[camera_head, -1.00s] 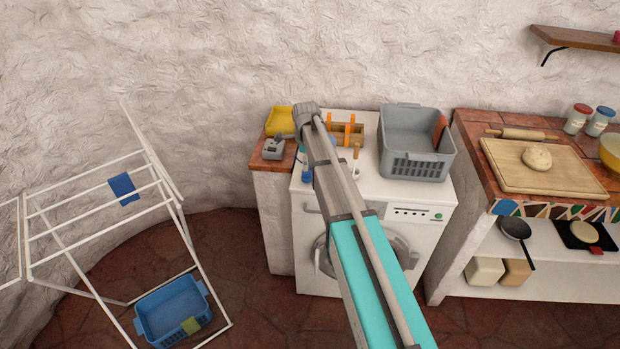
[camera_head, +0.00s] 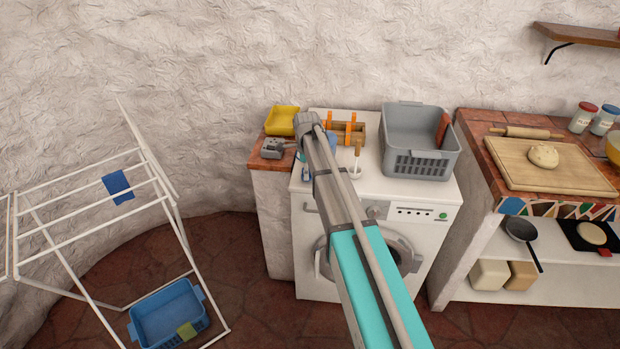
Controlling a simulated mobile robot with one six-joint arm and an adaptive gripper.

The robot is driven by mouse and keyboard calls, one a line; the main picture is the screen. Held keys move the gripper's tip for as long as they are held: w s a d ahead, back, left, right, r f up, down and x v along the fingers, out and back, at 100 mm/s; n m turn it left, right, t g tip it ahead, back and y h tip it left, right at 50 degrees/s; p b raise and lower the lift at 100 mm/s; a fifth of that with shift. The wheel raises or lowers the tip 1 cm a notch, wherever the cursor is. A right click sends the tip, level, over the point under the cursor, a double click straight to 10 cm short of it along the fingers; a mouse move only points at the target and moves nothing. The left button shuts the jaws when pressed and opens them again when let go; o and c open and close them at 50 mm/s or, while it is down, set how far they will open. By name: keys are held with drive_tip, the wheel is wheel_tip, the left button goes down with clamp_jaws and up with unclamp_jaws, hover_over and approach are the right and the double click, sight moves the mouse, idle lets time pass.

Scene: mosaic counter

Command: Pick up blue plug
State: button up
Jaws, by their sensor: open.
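My arm reaches over the white washing machine (camera_head: 325,275) and hides part of its top. A small blue shape (camera_head: 302,156) shows at the machine's top left, just left of my arm and right of the gripper. It may be the blue plug, but it is partly hidden and I cannot tell for sure.
A wooden holder with orange handles (camera_head: 349,130), a wooden-handled tool (camera_head: 356,165) and a grey basket (camera_head: 417,160) stand on the machine. A drying rack (camera_head: 90,213) stands left; a tiled counter (camera_head: 478,150) stands right.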

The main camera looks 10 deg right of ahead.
idle(0.4)
clamp_jaws()
